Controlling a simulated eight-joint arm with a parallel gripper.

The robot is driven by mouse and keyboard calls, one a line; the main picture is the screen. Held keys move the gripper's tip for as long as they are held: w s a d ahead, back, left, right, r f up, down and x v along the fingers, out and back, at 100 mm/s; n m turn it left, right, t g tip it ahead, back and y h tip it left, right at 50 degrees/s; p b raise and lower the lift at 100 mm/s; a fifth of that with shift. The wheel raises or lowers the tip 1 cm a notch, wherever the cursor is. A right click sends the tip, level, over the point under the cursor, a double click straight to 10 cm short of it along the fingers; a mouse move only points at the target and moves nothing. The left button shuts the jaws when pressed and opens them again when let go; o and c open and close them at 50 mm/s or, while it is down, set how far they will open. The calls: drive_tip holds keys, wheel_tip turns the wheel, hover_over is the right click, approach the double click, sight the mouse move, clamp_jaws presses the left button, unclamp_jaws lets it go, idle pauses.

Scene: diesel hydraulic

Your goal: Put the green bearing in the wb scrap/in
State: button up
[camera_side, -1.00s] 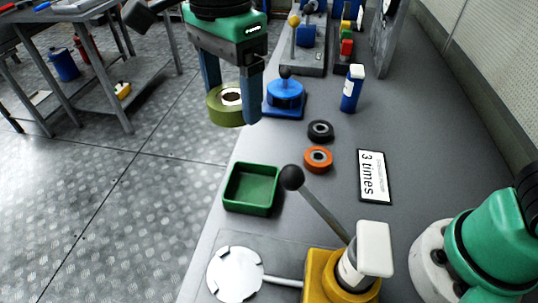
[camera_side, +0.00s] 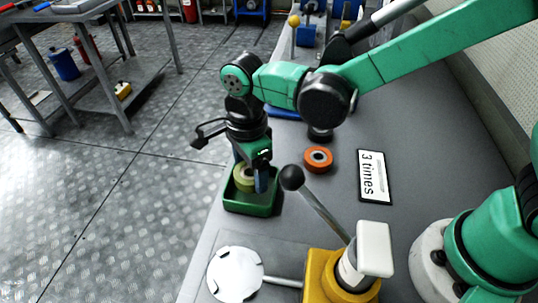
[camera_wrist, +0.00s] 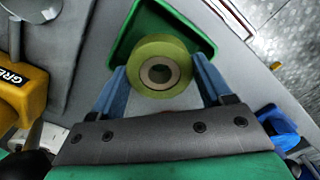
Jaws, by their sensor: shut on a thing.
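The green bearing (camera_wrist: 146,83) is an olive-green ring with a pale and dark centre. It also shows in the side view (camera_side: 243,177), partly hidden by my gripper. My gripper (camera_side: 254,180) is shut on it; in the wrist view the two blue fingers (camera_wrist: 160,80) press on its left and right sides. The green tray (camera_side: 250,208) stands on the bench, and the bearing is over or within its opening. I cannot tell whether the bearing touches the tray floor. The tray's wall also shows around the bearing in the wrist view (camera_wrist: 190,27).
An orange bearing (camera_side: 318,159) lies right of the tray, with a dark one behind it partly hidden by my arm. A lever with a black knob (camera_side: 291,177) rises close to the tray's right side. A "3 times" sign (camera_side: 372,177) lies on the bench.

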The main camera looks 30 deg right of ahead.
sight(251, 171)
drive_tip(key=shift+f, duration=1.75)
drive_tip(key=o, duration=1.2)
drive_tip(key=shift+f, duration=0.15)
